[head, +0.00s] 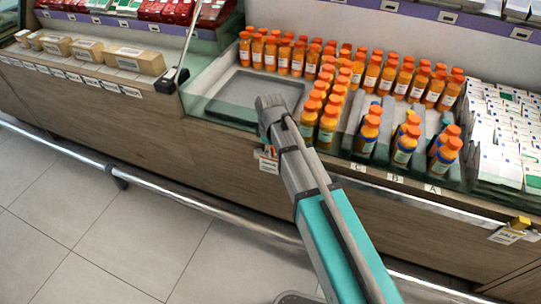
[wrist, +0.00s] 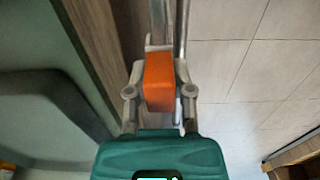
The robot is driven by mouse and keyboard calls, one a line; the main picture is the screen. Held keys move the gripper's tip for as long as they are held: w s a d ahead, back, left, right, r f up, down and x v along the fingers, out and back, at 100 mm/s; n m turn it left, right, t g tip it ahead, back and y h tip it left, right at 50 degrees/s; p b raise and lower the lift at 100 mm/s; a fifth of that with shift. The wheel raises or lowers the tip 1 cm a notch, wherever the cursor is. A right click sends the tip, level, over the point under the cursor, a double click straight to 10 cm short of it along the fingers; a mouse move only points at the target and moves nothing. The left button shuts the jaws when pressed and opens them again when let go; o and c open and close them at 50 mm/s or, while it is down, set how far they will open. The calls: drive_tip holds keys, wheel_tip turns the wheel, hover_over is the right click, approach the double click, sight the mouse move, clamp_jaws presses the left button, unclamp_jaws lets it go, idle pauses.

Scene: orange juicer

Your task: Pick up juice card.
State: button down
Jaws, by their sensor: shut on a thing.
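The juice card (head: 268,165) is a small white tag with printed lines at the counter's front edge, below the empty tray in the head view. An orange block at its top, its holder, shows in the wrist view (wrist: 158,82). My gripper (wrist: 160,62) is shut on this orange block, one finger on each side. In the head view my wrist stands just above the card, and the fingers are mostly hidden there. The card's face is not visible in the wrist view. I cannot tell whether the holder still touches the counter edge.
An empty grey tray (head: 256,90) lies behind my wrist. Several orange-capped juice bottles (head: 307,120) stand right of it. A metal rail (head: 160,185) runs along the counter front. A similar card with a yellow clip (head: 507,236) hangs at far right. Floor at left is clear.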

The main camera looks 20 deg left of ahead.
drive_tip(key=shift+r, duration=0.15)
wheel_tip(320, 180, up, 2)
drive_tip(key=p, duration=0.2)
drive_tip(key=shift+r+p, duration=0.25)
drive_tip(key=shift+p, duration=0.1)
drive_tip(key=s+d+r+p, duration=0.2)
drive_tip(key=s+r+p, duration=0.3)
drive_tip(key=s, duration=0.1)
drive_tip(key=s+d+r+p, duration=0.3)
drive_tip(key=s+r+p, duration=0.2)
drive_tip(key=s, duration=0.1)
drive_tip(key=shift+s+d+r, duration=0.15)
drive_tip(key=shift+s+d, duration=0.2)
drive_tip(key=shift+s, duration=0.05)
drive_tip(key=shift+a, duration=0.15)
idle(1.5)
